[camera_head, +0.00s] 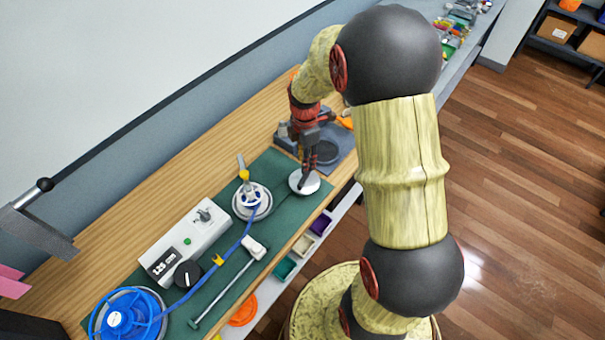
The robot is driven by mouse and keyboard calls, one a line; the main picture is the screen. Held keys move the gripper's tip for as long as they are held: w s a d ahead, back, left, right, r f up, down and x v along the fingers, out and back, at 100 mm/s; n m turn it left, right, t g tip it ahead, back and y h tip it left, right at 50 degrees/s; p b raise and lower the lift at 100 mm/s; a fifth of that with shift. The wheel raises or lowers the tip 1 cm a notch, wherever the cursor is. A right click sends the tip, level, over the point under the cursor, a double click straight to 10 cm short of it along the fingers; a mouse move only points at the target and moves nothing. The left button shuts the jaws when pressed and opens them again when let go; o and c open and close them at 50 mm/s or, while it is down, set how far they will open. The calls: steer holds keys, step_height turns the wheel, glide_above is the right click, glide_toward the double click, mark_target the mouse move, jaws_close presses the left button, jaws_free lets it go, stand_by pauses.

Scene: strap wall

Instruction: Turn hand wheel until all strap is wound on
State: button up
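A blue strap (222,262) runs across the green mat from a large blue spool (112,318) at lower left to a white reel (262,208) with a blue middle. A white round disc (299,189), perhaps the hand wheel, lies right of the reel near the mat's right end. My gripper (308,178) points down with its dark fingers at this disc. I cannot tell whether they touch it or hold a knob, as the fingers overlap it. Blue strap still shows on the large spool.
A white box (199,226) with a display reading about 125 cm stands behind the strap. A metal rod with a white slider (254,247) lies in front. A grey tray (340,140) is beyond my gripper. Small coloured bins (302,244) line the front edge.

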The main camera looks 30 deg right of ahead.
mark_target(304, 176)
steer(key=n, duration=0.3)
steer(key=shift+n, duration=0.4)
steer(key=n, duration=0.4)
steer(key=shift+f+b, duration=0.5)
steer(key=shift+f, duration=3.4)
steer(key=shift+c, duration=1.4)
jaws_close()
